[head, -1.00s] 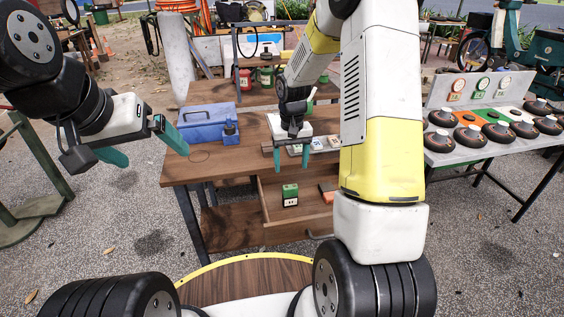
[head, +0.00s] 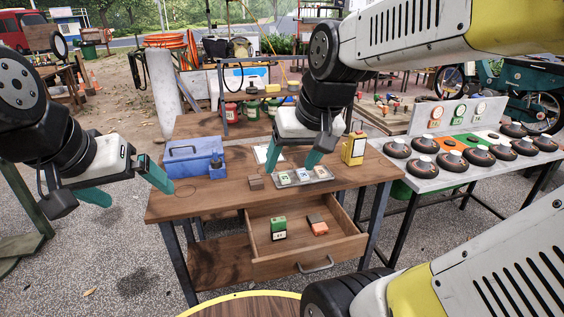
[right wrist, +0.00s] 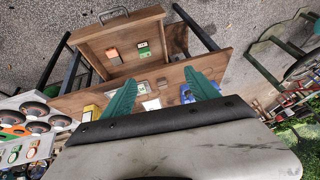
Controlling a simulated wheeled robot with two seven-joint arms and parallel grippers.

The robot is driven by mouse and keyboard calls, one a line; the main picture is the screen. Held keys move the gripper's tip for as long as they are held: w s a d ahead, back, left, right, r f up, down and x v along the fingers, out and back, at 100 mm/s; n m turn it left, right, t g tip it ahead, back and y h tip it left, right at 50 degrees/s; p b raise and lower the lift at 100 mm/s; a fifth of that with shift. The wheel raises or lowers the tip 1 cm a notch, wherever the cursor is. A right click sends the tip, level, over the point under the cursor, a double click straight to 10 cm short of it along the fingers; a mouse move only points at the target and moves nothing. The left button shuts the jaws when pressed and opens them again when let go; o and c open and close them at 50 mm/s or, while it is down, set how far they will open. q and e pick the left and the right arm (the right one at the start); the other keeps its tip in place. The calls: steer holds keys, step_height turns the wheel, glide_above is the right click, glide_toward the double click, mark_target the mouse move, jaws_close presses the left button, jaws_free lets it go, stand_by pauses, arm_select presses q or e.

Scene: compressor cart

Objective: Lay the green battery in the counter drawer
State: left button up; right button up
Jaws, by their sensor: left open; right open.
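The green battery (head: 279,228), with a white label on its front, is inside the open counter drawer (head: 262,268), on its floor left of the middle. I cannot tell surely whether it lies flat or stands. In the right wrist view the battery (right wrist: 144,49) and the drawer (right wrist: 118,28) both show clear of the fingers. My right gripper (head: 292,160) is open and empty over the counter top, behind the drawer and apart from the battery; its teal fingers also show in the right wrist view (right wrist: 163,92). My left gripper (head: 125,187) is open and empty, left of the counter.
An orange item (head: 317,225) lies in the drawer right of the battery. The counter (head: 205,203) carries a blue toolbox (head: 193,160), a tray (head: 317,180) of small pieces and a yellow battery (head: 354,149). A grey table (head: 412,180) with several round black things stands at the right.

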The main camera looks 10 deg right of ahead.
steer(key=shift+t+y, duration=0.3)
steer(key=shift+t, duration=0.2)
steer(key=s, duration=0.4)
steer(key=shift+s+a+r, duration=0.15)
steer(key=shift+a+r, duration=0.15)
steer(key=shift+r, duration=0.1)
